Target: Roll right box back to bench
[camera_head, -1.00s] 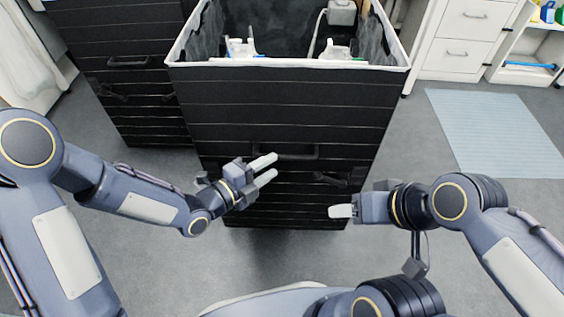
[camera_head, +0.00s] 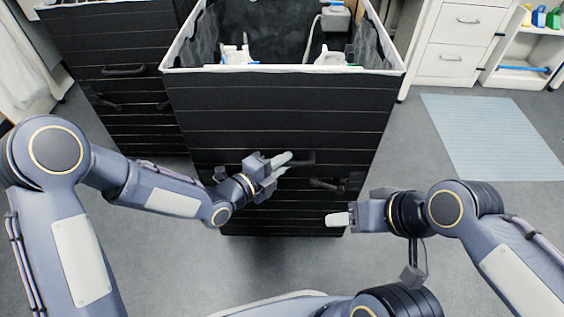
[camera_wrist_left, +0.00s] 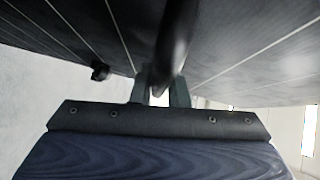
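The right box (camera_head: 280,115) is a tall black bin with horizontal seams and a pale rim, standing straight ahead of me. Its dark front handle (camera_head: 306,158) is partly hidden by my left gripper (camera_head: 283,165). The left gripper is open, its pale fingers at the handle's left end. In the left wrist view the dark handle bar (camera_wrist_left: 176,40) passes between the fingers (camera_wrist_left: 160,90) or just in front of them; contact cannot be made out. My right gripper (camera_head: 338,220) is low by the box's lower right, apart from the handle; its fingers overlap in view. No bench is identifiable.
White items (camera_head: 238,54) and a grey device (camera_head: 335,18) are inside the right box. A second black box (camera_head: 110,60) stands close at its left. White drawers (camera_head: 455,45) and a shelf (camera_head: 520,75) stand behind right. A pale mat (camera_head: 490,135) lies on open floor.

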